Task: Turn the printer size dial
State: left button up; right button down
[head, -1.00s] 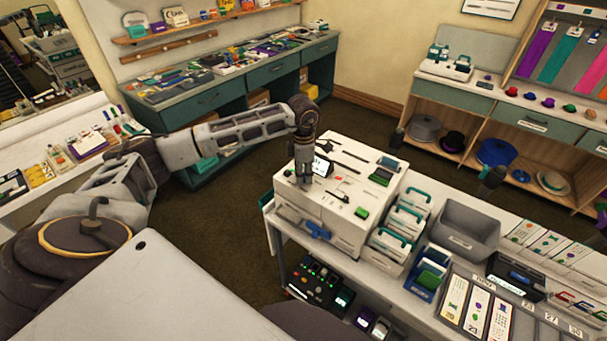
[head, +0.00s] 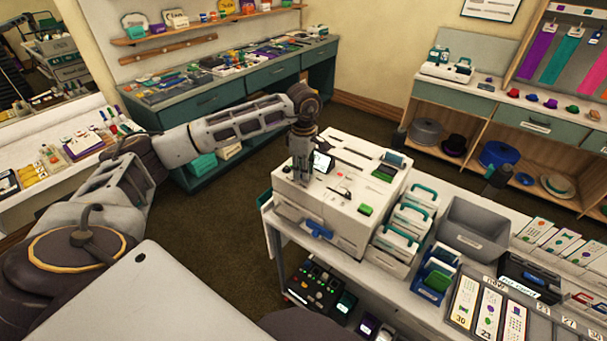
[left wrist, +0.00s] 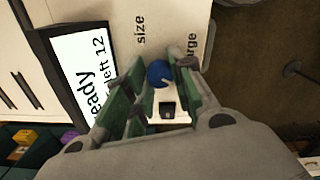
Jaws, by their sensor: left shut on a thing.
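The white printer (head: 345,228) stands at the left end of the table in the head view. My left gripper (head: 303,178) points down over its top, beside the small lit screen (head: 322,161). In the left wrist view, the blue size dial (left wrist: 158,74) with a pale mark shows between the green-padded fingers of my left gripper (left wrist: 157,80), which is shut on it. The printed words "size" and part of "large" lie above and right of the dial. The dial is hidden in the head view.
Right of the printer stand white trays with teal handles (head: 408,222), a grey bin (head: 470,226) and printed cards (head: 490,310). A dark button box (head: 315,285) sits on the shelf below. Open carpet lies left of the table.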

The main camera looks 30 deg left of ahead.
pick_arm(q)
jog(key=shift+m+b, duration=1.05)
jog(key=shift+m, duration=0.55)
jog(key=shift+r, duration=0.1)
jog(key=o, duration=1.1)
jog(key=shift+c, duration=0.2)
notch_tip(320, 180, up, 12)
